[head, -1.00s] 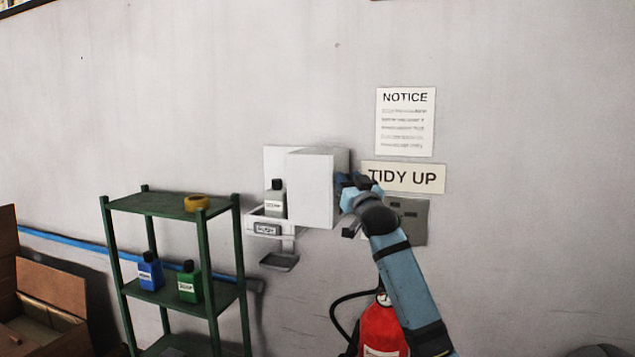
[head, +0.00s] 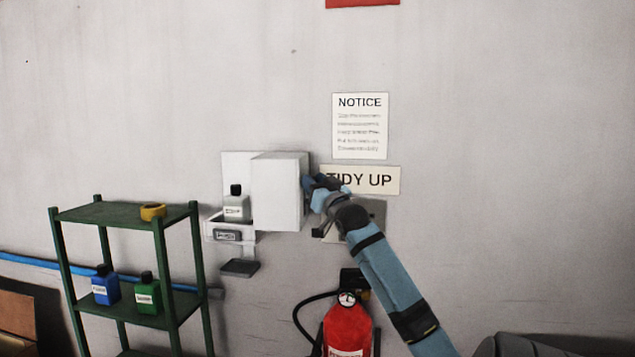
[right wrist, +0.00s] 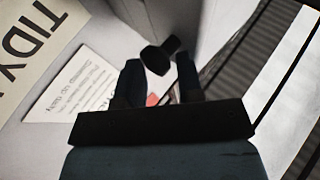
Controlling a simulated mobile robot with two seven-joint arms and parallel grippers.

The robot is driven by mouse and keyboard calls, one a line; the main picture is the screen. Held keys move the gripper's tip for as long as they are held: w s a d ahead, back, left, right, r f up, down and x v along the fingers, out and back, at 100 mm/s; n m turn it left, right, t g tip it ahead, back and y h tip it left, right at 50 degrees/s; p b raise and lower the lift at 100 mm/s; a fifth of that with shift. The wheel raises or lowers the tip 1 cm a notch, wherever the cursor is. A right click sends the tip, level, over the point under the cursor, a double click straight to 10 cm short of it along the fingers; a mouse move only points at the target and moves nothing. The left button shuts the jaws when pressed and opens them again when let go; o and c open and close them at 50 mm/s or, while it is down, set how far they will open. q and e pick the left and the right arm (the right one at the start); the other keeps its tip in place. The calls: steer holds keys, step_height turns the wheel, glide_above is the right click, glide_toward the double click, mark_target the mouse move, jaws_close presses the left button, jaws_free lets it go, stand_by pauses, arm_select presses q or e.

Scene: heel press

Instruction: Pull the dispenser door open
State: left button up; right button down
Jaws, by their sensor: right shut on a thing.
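The white dispenser (head: 213,223) is mounted on the wall, with a grey-white bottle (head: 236,207) showing on its lower ledge. Its boxy white door or cover (head: 277,190) stands out from the wall to the right of the bottle, leaving the bottle exposed. My right gripper (head: 316,186) is at the right side of this door. In the right wrist view, a dark knob-like part (right wrist: 160,55) shows at the fingertips, and my right gripper (right wrist: 158,75) is shut on it; it seems to be the door's handle. My left gripper is out of view.
A green shelf (head: 105,213) with blue (head: 105,287) and green (head: 147,295) bottles and a yellow ring (head: 152,211) stands at left. A TIDY UP sign (head: 378,180) is behind the gripper.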

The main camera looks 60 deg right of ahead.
steer(key=c, duration=0.9)
jaws_free()
steer(key=shift+s+d+r, duration=0.2)
steer(key=shift+d+r, duration=0.05)
steer(key=shift+r, duration=0.4)
steer(key=shift+o, duration=0.5)
steer(key=shift+d+f, duration=0.1)
steer(key=shift+d, duration=0.1)
steer(key=b+v, duration=0.4)
steer(key=v, duration=1)
steer(key=shift+f, duration=0.4)
steer(key=shift+w+a, duration=0.1)
steer(key=shift+a, duration=0.05)
